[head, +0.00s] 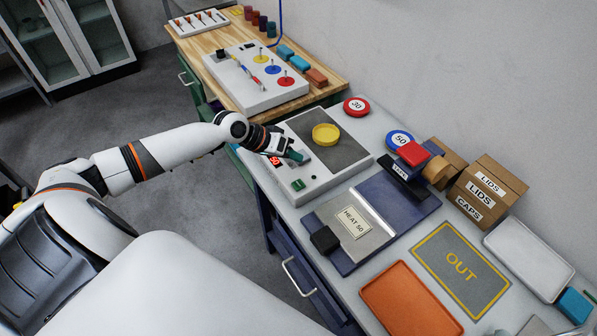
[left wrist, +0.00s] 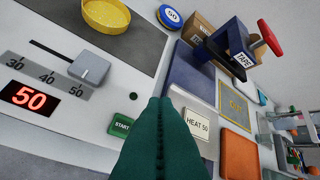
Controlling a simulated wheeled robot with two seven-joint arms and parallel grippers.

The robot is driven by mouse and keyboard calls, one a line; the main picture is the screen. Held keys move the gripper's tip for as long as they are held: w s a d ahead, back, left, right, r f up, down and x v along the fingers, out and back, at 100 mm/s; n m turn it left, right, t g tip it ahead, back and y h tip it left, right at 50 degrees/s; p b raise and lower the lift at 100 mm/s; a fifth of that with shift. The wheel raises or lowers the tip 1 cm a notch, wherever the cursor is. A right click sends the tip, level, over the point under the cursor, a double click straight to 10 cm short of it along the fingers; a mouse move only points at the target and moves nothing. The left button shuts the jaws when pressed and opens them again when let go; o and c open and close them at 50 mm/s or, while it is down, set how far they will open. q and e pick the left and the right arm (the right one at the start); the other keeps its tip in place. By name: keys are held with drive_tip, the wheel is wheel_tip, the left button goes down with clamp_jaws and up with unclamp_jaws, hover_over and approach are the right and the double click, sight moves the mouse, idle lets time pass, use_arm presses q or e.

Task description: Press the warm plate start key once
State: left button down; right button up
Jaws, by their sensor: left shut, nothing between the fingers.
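The warm plate (head: 316,190) is a white unit with a grey top. Its green start key (head: 298,184) sits on the front panel; in the left wrist view the key (left wrist: 121,125) reads START. The red display (left wrist: 29,96) reads 50, and the slider knob (left wrist: 88,69) stands beside the 50 mark. My left gripper (head: 302,157) is shut and empty, its green fingers over the panel near the slider. In the left wrist view its fingertips (left wrist: 167,100) appear just right of the key; I cannot tell their height above it. My right gripper is not in view.
A yellow dish (head: 326,134) sits on the grey top. A HEAT 50 card (head: 353,221) lies on the neighbouring device, beside a tape dispenser (head: 410,165). An orange tray (head: 410,300), a grey OUT mat (head: 431,286) and boxes (head: 487,190) are further right.

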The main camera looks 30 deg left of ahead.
sight(294, 185)
use_arm(q)
wheel_tip(294, 185, down, 8)
drive_tip(key=b, duration=0.7)
drive_tip(key=shift+f, duration=0.4)
idle(1.4)
drive_tip(key=shift+f+b, duration=0.35)
drive_tip(key=shift+f, duration=0.05)
drive_tip(key=shift+f+b, duration=0.3)
drive_tip(key=shift+f, duration=0.2)
idle(0.7)
drive_tip(key=shift+r, duration=0.15)
drive_tip(key=shift+r+p, duration=0.8)
drive_tip(key=shift+p, duration=0.1)
